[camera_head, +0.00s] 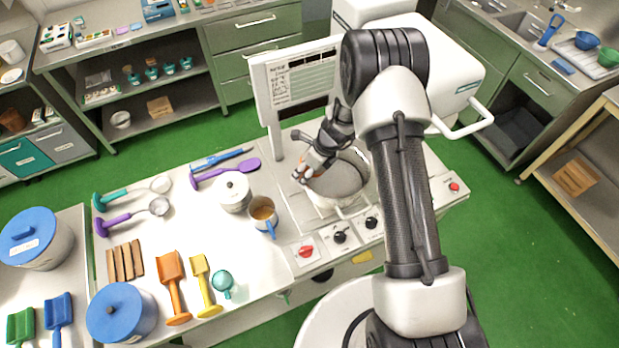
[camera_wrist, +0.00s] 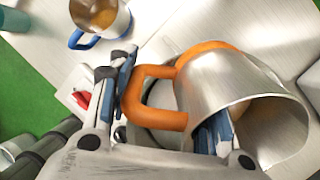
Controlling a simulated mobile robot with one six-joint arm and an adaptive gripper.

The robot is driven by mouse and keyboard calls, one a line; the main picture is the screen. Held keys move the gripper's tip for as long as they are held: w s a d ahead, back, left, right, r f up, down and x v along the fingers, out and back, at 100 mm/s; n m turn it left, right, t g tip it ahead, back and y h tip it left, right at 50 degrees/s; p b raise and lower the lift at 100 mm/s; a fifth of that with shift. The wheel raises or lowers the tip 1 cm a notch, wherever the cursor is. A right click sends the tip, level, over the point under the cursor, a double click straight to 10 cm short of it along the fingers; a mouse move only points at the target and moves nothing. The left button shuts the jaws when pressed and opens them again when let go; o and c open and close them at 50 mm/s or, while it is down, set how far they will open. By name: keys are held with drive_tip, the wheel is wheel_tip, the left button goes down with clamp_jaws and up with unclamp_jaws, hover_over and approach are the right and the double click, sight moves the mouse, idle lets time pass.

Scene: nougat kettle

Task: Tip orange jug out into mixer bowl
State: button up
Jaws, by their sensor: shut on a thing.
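The orange jug is a metal jug (camera_wrist: 222,72) with an orange handle (camera_wrist: 150,72). My gripper (camera_wrist: 165,108) is shut on it at the handle side. The jug lies tilted in the wrist view, its open mouth towards the lower right; I cannot tell what is left inside. In the head view my gripper (camera_head: 318,160) is over the left part of the mixer bowl (camera_head: 340,199), a round grey bowl on the machine. Only a small orange bit of the jug (camera_head: 303,172) shows there; the rest is hidden by the gripper.
The mixer's upright panel (camera_head: 298,82) rises behind my gripper. A red knob (camera_head: 306,251) and black knobs sit in front of the bowl. Scoops lie further left.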

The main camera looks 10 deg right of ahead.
drive_tip(key=shift+s+f+y+b, duration=0.25)
drive_tip(key=shift+y+b, duration=0.15)
drive_tip(key=shift+b, duration=1.05)
drive_tip(key=shift+c, duration=0.2)
drive_tip(key=b, duration=0.3)
drive_tip(key=shift+r+y, duration=0.2)
drive_tip(key=shift+y, duration=0.2)
drive_tip(key=b, duration=0.2)
drive_tip(key=t+y+b, duration=0.1)
drive_tip(key=b, duration=0.1)
drive_tip(key=shift+w+a+r+y, duration=0.15)
drive_tip(key=shift+r+y, duration=0.15)
drive_tip(key=shift+r, duration=0.1)
